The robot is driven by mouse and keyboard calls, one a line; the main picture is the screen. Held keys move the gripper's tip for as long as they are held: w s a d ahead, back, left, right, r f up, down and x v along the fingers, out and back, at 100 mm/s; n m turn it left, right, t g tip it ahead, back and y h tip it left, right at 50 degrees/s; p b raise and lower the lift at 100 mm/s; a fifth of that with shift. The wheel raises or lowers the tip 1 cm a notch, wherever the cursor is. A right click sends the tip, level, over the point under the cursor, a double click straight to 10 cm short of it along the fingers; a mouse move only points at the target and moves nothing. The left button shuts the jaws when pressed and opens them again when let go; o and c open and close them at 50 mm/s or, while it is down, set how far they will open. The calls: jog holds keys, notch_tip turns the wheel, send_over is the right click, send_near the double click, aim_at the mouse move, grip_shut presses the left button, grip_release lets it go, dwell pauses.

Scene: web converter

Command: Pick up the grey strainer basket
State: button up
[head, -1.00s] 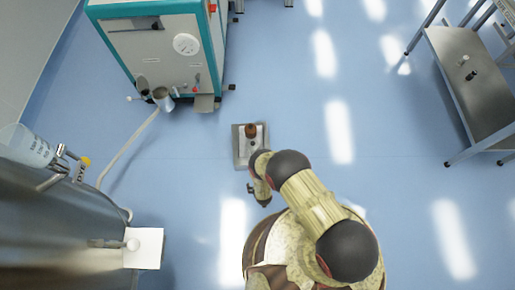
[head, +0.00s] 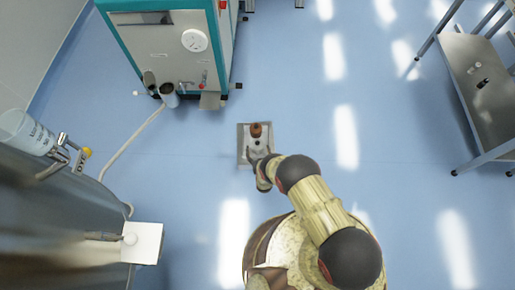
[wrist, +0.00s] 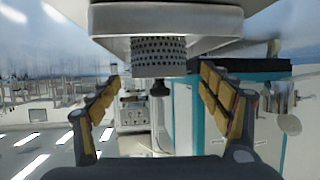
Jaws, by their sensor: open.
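The grey strainer basket (wrist: 158,55) is a perforated cylinder at the top centre of the wrist view. It adjoins a pale tray-like surface (wrist: 225,22), and a dark knob-like part (wrist: 158,89) shows at its other end. My gripper (wrist: 158,73) is open, with one orange-padded finger on each side of the basket in the picture. I see no contact between them. In the head view the grey tray (head: 242,158) is in front of my arm, and my gripper (head: 257,157) is at its near edge. The basket is too small to make out surely there.
A brown rounded item (head: 256,130) is at the tray's far side. A teal and white machine (head: 165,45) stands beyond, to the left. A metal shelf table (head: 485,100) is at the right, and a steel vessel (head: 60,230) at the left. The floor between is clear.

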aim_at(258, 147)
jog(key=b+x, duration=0.1)
jog(key=x, duration=0.3)
jog(key=shift+s+f+b, duration=0.1)
jog(key=shift+f+b, duration=0.1)
jog(key=shift+b, duration=0.15)
jog(key=shift+r, duration=0.1)
jog(key=shift+c, duration=1.2)
jog(key=c, duration=1.1)
